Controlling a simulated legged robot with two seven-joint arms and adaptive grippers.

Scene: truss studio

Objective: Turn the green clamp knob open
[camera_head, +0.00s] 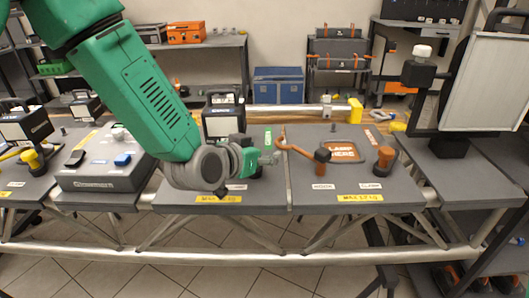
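My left gripper (272,158) is at the end of the green arm from the left, low over the middle panel (262,193). It is small, and I cannot tell whether its fingers are open. Small green parts show at the wrist end; I cannot tell a separate green knob there. A flat green piece (268,138) lies behind the gripper. An orange-brown knob (386,157) stands on the right panel by a label reading "CLAMP". It is well right of my gripper and apart from it. My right gripper is not in view.
An orange hook-shaped lever (304,150) sits just right of my gripper. A grey box with a blue button (122,160) is at left. A dark stand with a pale panel (483,84) rises at right.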

